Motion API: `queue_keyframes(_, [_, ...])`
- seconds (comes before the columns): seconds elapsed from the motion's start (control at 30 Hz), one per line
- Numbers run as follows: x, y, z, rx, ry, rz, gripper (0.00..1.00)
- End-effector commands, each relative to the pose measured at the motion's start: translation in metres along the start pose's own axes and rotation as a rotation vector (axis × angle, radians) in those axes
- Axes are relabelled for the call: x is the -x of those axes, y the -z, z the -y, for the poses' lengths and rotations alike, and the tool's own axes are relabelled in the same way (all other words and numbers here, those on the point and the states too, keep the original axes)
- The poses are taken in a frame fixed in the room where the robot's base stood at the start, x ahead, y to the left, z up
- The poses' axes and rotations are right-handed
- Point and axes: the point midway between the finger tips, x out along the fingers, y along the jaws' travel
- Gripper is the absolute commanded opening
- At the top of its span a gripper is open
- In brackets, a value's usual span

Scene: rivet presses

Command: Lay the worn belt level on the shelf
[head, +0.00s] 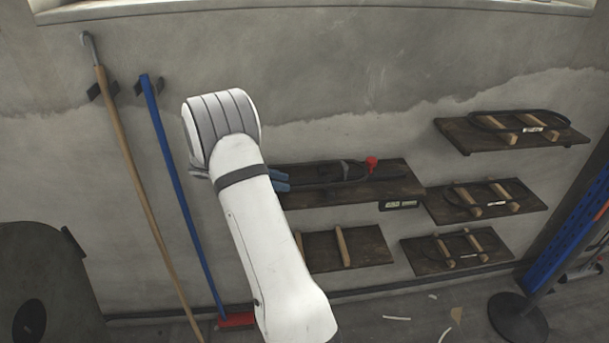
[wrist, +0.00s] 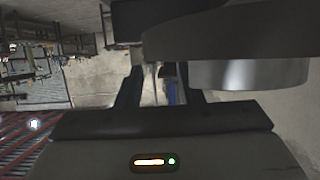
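A dark belt (head: 335,181) lies along the wide middle wooden shelf (head: 405,188) in the head view, with a red piece (head: 372,163) near its right end. Its left end is partly behind my gripper.
Three smaller shelves, at the upper right (head: 455,135), middle right (head: 440,208) and lower right (head: 425,262), hold dark belts around wooden pegs. A lower shelf (head: 370,250) has pegs. A small display (head: 399,205) hangs under the wide shelf. A blue-handled broom (head: 180,190) and a wooden pole (head: 135,190) lean left.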

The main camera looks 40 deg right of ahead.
Motion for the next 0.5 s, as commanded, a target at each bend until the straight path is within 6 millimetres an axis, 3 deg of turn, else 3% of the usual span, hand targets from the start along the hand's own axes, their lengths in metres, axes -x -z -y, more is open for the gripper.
queue_keyframes(0.2, [-0.033,0.0,0.0,0.001,-0.003,-0.001,0.34])
queue_keyframes(0.5, [-0.038,-0.001,0.0,0.0,0.0,0.001,0.3])
